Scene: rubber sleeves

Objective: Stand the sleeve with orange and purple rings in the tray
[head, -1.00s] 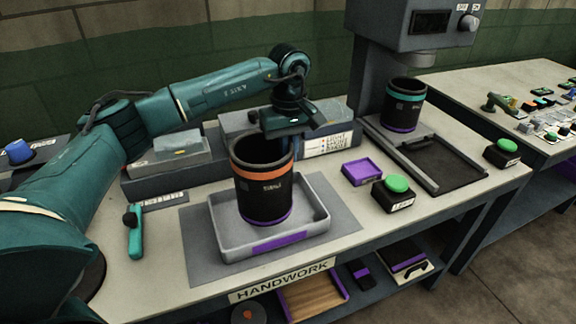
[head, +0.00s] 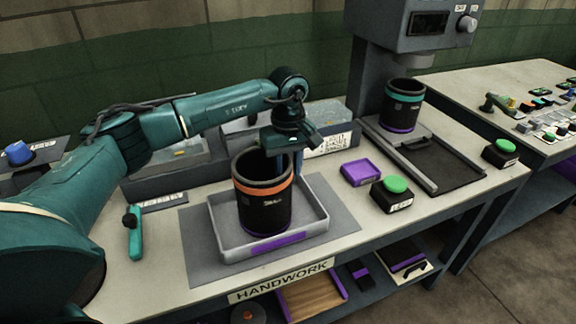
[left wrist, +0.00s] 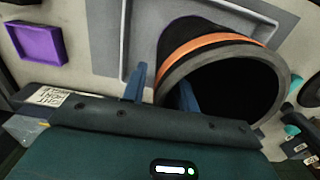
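The black sleeve with an orange ring (head: 263,208) stands upright inside the grey tray (head: 318,228), its lower end partly hidden by the tray's front wall. In the left wrist view its orange ring (left wrist: 205,44) and open mouth show. My left gripper (head: 289,163) is at the sleeve's right rim, fingers pointing down. In the left wrist view the fingers (left wrist: 161,90) are apart, one outside the wall and one over the mouth, with a gap around the rim. My right gripper is not in view.
Another black sleeve with teal and purple rings (head: 403,106) stands under the press at the back right. A purple dish (head: 361,172) and a green-button box (head: 393,194) sit right of the tray. A teal-handled tool (head: 134,232) lies to its left.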

